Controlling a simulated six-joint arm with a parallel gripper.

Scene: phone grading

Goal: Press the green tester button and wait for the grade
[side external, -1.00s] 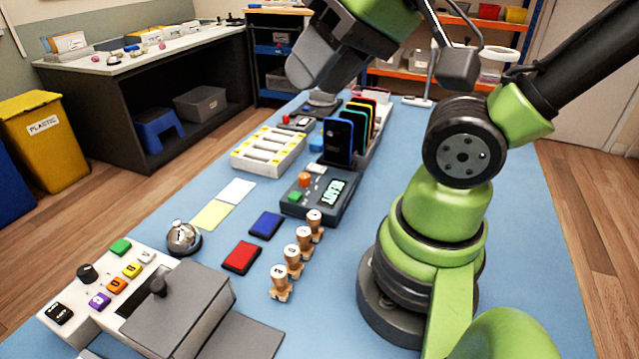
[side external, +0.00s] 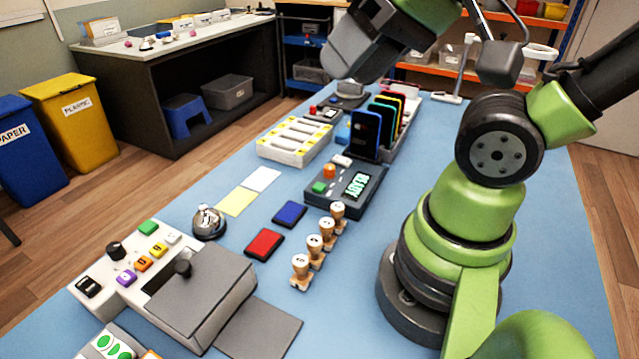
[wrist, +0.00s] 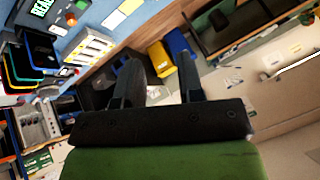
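The tester (side external: 345,203) is a dark box on the blue table, with a green button (side external: 319,187), an orange knob (side external: 330,171) and a lit screen (side external: 357,185) that seems to read READY. Part of the tester shows at the top left of the wrist view, with the screen (wrist: 41,8) and the orange knob (wrist: 70,18). My gripper (wrist: 155,85) is open and empty, its two fingers apart. In the side view it is raised high above the table, well clear of the button, and its fingertips are not clearly seen.
A rack holds several upright phones (side external: 366,135) behind the tester. A white tray (side external: 294,141) stands left of it. Stampers (side external: 314,245), red (side external: 265,244) and blue (side external: 290,214) pads, a bell (side external: 208,222) and a white button panel (side external: 118,272) are nearer the camera.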

